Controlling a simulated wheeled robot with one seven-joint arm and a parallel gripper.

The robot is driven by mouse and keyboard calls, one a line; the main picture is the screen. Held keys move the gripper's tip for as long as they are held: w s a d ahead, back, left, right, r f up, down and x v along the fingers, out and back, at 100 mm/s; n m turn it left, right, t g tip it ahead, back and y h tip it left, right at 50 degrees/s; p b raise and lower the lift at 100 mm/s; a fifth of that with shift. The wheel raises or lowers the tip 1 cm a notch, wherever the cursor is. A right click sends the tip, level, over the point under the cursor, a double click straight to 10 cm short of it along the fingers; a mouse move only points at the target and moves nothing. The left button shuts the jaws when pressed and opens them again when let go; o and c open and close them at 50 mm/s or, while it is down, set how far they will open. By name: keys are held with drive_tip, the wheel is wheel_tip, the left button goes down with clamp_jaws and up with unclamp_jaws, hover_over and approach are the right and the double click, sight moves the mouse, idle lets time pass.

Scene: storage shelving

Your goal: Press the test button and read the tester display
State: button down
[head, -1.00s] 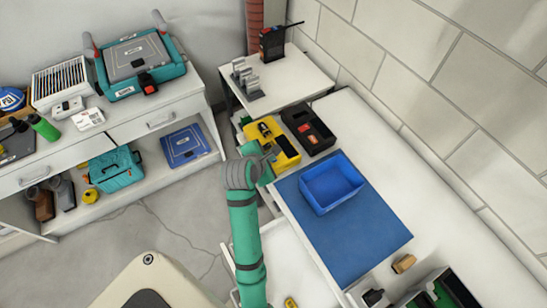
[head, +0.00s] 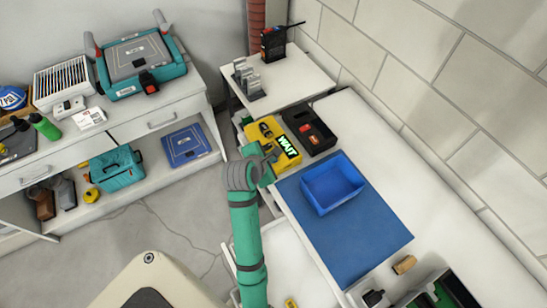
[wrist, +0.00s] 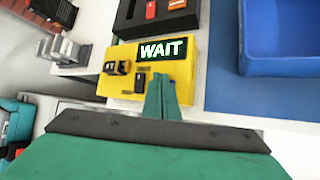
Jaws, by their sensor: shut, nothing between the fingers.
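The yellow tester (head: 263,130) sits on the white bench beside the blue mat, and it fills the middle of the wrist view (wrist: 124,56). Its display (wrist: 162,49) is lit and reads "WAIT" in pale letters on black; the same word shows in the head view (head: 287,146). Small dark fittings (wrist: 118,68) and a dark block (wrist: 139,82) are on its face. My gripper (wrist: 162,82) is shut and empty, its fingertips over the tester's lower part just below the display. The fingers hide the spot under them, so I cannot tell whether they touch a button.
A black tray (head: 309,132) with red items stands right behind the tester. A blue bin (head: 332,183) sits on the blue mat (head: 345,235). A radio (head: 272,43) and grey metal pieces (head: 247,80) stand on the small rear table.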

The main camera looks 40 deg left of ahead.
drive_tip(key=shift+w+d, duration=0.1)
drive_tip(key=shift+d+r, duration=0.15)
drive_tip(key=shift+s+a+r, duration=0.25)
drive_tip(key=shift+s+r, duration=0.1)
drive_tip(key=shift+r, duration=0.25)
drive_tip(key=shift+d, duration=0.1)
drive_tip(key=shift+r, duration=0.25)
wheel_tip(320, 180, up, 4)
drive_tip(key=shift+w+r, duration=0.1)
drive_tip(key=shift+r, duration=0.15)
